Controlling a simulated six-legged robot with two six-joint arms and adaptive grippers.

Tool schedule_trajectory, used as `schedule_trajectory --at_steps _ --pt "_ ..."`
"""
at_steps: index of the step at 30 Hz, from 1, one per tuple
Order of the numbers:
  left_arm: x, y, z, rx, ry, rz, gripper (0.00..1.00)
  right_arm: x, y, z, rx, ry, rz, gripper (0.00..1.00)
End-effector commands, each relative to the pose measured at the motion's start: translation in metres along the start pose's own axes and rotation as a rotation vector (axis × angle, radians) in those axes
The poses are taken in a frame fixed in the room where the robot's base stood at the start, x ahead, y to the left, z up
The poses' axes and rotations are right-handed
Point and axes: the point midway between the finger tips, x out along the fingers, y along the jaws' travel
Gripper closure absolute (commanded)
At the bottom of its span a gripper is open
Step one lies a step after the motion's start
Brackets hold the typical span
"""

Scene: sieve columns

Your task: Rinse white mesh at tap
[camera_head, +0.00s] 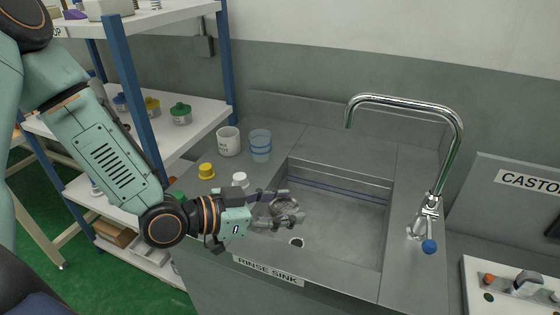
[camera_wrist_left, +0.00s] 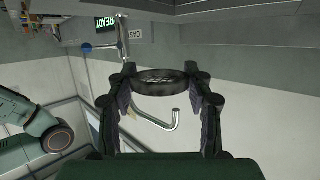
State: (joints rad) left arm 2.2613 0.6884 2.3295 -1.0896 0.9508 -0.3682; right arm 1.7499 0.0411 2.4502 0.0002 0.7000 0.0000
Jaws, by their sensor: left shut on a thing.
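My left gripper (camera_head: 278,208) is shut on a round, ring-framed mesh (camera_head: 287,212), holding it over the left part of the rinse sink. The mesh looks grey in the head view. In the left wrist view, it is a dark ring with a greyish mesh (camera_wrist_left: 165,82) between the fingertips of my left gripper (camera_wrist_left: 162,85). The chrome tap (camera_head: 459,140) stands at the sink's right, its spout opening right of and above the mesh. Its knob (camera_head: 430,246) is blue. No water stream shows. My right gripper is not visible.
The rinse sink (camera_head: 340,263) has a drain hole at its bottom. A white mug (camera_head: 228,141), a clear blue-tinted cup (camera_head: 260,145), a yellow-capped jar (camera_head: 206,171) and a white-capped item (camera_head: 239,180) stand left of the basin. Shelves with a blue post (camera_head: 128,90) stand further left.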

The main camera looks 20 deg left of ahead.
Motion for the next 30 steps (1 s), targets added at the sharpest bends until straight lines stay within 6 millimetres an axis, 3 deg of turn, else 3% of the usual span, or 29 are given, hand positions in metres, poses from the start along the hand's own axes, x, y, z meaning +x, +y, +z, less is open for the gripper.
schedule_trajectory --at_steps 1,3,12,19,30 --pt "-0.002 -0.003 -0.015 -0.011 -0.007 -0.040 0.68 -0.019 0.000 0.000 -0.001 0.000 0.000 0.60" --pt "-0.002 -0.012 -0.024 -0.032 -0.006 -0.109 0.68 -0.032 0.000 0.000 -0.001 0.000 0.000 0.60" --pt "-0.010 -0.037 -0.043 -0.094 0.000 -0.306 0.68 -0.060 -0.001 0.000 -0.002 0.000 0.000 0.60" --pt "-0.004 -0.041 -0.041 -0.098 0.001 -0.327 0.68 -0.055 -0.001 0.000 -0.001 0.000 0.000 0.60" --pt "0.029 -0.040 -0.044 -0.096 0.000 -0.324 0.68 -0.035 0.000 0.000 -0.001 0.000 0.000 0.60"
